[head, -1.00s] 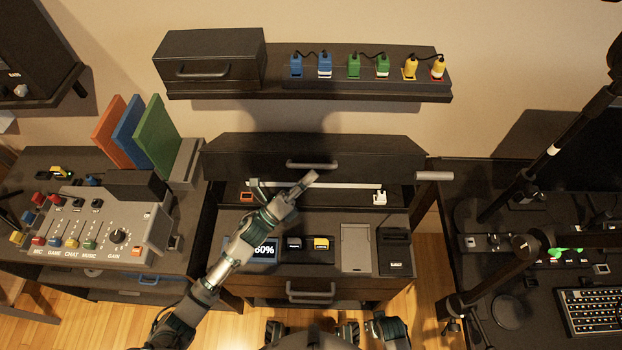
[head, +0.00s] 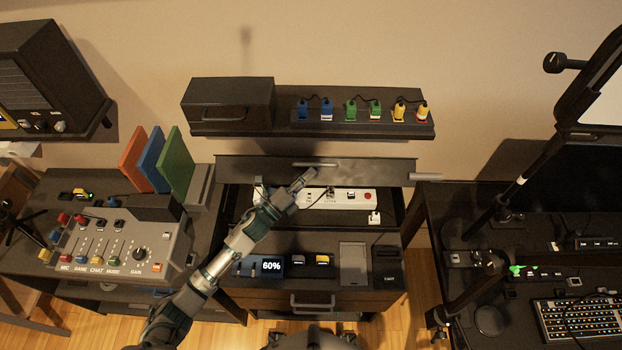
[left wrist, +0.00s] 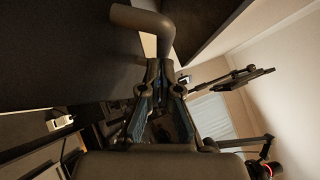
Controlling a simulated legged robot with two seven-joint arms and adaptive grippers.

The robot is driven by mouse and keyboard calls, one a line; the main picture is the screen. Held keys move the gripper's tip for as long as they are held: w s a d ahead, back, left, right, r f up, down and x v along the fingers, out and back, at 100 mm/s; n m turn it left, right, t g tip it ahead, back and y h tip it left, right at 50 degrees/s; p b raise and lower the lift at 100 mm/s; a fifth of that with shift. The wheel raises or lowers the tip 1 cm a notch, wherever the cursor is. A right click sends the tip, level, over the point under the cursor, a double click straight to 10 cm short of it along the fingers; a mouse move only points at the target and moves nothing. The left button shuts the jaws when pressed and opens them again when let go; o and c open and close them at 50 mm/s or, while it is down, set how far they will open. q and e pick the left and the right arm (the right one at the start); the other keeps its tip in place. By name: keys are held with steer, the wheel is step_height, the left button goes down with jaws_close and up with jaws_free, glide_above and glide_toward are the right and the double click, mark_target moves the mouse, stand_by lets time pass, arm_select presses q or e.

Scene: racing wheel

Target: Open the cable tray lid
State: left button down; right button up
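The cable tray lid (head: 385,172) is a long dark panel with a grey bar handle (head: 316,164), behind the drawer desk. It stands raised, and the tray below shows a white power strip (head: 345,198). My left gripper (head: 308,174) reaches to the lid's lower edge, just below the handle. In the left wrist view, the bent handle (left wrist: 145,22) is beyond the fingertips (left wrist: 161,64), which are close together. I cannot tell whether the fingers touch the handle or only the lid. My right gripper is not in view.
A shelf (head: 360,130) with several coloured plugs is above the lid. A mixer (head: 115,240) is at left. A monitor arm (head: 530,165) and keyboard (head: 585,318) are at right.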

arm_select(q)
steer(key=w+r+n+p, duration=0.1)
steer(key=w+r+p, duration=0.1)
steer(key=w+r+n+y+p, duration=0.1)
steer(key=w+r+p, duration=0.1)
steer(key=p, duration=0.1)
steer(key=shift+a+r+g, duration=0.2)
steer(key=shift+g, duration=0.1)
steer(key=shift+y, duration=0.3)
steer(key=w, duration=0.1)
steer(key=w+r, duration=0.1)
steer(key=w, duration=0.1)
steer(key=w+r+p, duration=0.1)
steer(key=w, duration=0.1)
steer(key=shift+d, duration=0.3)
steer(key=shift+w+a+r, duration=0.1)
steer(key=shift+w+r, duration=0.1)
steer(key=shift+w, duration=0.3)
steer(key=shift+w+a+r, duration=0.1)
steer(key=shift+w+r, duration=0.1)
steer(key=shift+w, duration=0.25)
